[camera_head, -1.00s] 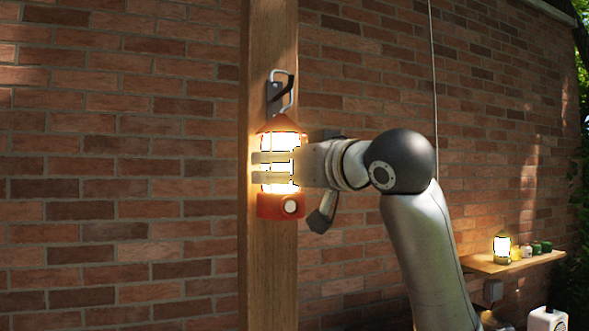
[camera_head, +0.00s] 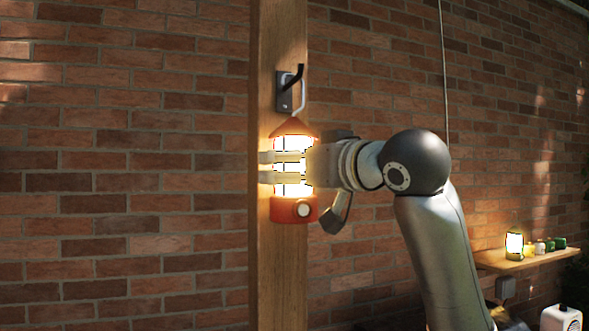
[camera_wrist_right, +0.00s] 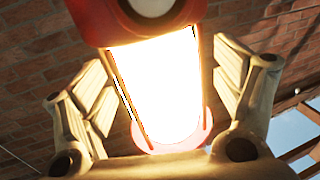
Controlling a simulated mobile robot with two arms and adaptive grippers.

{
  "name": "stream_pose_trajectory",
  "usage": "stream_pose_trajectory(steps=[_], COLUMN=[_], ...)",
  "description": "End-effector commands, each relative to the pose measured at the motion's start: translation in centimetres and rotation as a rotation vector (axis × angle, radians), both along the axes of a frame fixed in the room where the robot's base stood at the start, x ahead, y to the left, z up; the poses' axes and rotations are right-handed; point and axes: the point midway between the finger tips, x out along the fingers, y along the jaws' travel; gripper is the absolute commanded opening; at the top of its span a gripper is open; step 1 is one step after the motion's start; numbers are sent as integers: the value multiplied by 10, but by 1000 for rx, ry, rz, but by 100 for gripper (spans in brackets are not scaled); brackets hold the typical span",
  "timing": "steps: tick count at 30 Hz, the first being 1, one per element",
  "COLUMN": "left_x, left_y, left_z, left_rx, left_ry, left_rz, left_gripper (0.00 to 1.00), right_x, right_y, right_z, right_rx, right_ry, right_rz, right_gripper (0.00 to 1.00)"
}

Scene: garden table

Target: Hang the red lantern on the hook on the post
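The red lantern (camera_head: 291,209), glowing, is upright in front of the post (camera_head: 279,275) in the head view. Its pale wire handle (camera_head: 303,97) rises to the dark hook (camera_head: 291,76) on its plate. The handle's top overlaps the hook's upturned arm; I cannot tell whether it bears the lantern's weight. My right gripper (camera_head: 282,167) comes from the right, its fingers across the lantern's glowing middle. My left gripper is out of view.
A brick wall (camera_head: 130,170) stands behind the post. A wooden shelf (camera_head: 530,259) at the right holds a lit lantern (camera_head: 514,245) and several small jars (camera_head: 549,245). A white object (camera_head: 561,320) is at the lower right.

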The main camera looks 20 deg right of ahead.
Motion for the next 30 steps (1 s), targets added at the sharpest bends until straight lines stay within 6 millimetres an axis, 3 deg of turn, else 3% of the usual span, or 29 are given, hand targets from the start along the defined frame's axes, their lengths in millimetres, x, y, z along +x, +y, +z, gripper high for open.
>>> stream_pose_trajectory(steps=[11, 24, 30], left_x=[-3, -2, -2], left_y=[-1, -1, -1], left_z=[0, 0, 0], left_rx=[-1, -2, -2], left_ry=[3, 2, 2], left_rz=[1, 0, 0], left_gripper=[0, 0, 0], right_x=[-8, -90, -111], right_y=[-3, -28, -34], right_z=[-1, 0, 0], right_rx=[-2, -1, -1], right_ry=[3, -1, 0], right_rz=[-1, -1, 0], right_gripper=[86, 86, 86])
